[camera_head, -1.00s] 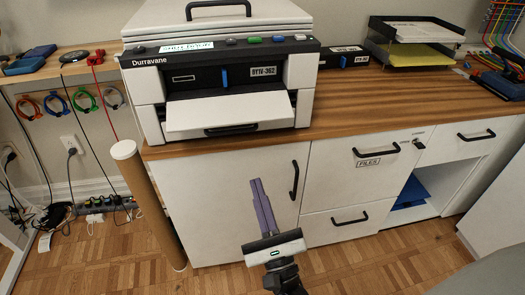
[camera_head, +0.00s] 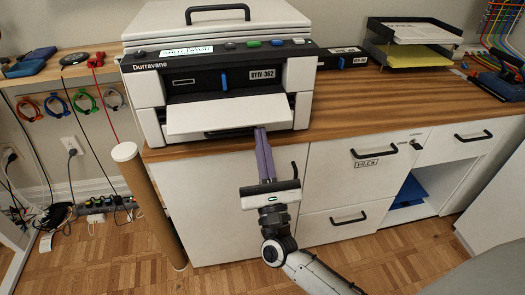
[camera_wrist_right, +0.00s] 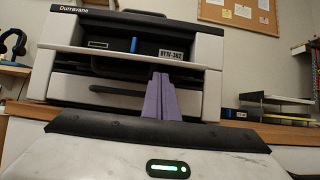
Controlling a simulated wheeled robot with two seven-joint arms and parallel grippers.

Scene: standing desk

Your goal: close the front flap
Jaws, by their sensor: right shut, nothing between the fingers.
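The white printer (camera_head: 150,92) stands on the wooden desk. Its front flap (camera_head: 215,119) is open, sticking out toward me as a flat white panel. In the right wrist view, the flap (camera_wrist_right: 115,57) shows nearly edge-on. My right gripper (camera_head: 261,130) is shut and empty, its purple fingers pointing at the printer. In the head view its tips overlap the flap's front edge, right of the flap's middle. In the wrist view the tips (camera_wrist_right: 162,76) are just below that edge; I cannot tell whether they touch. My left gripper is not in view.
Below the flap is a paper drawer with a dark handle (camera_wrist_right: 115,90). The white cabinet (camera_head: 205,205) with dark handles is under the desk top. A cardboard tube (camera_head: 150,205) stands at the left. A paper tray (camera_head: 412,45) is at the back right.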

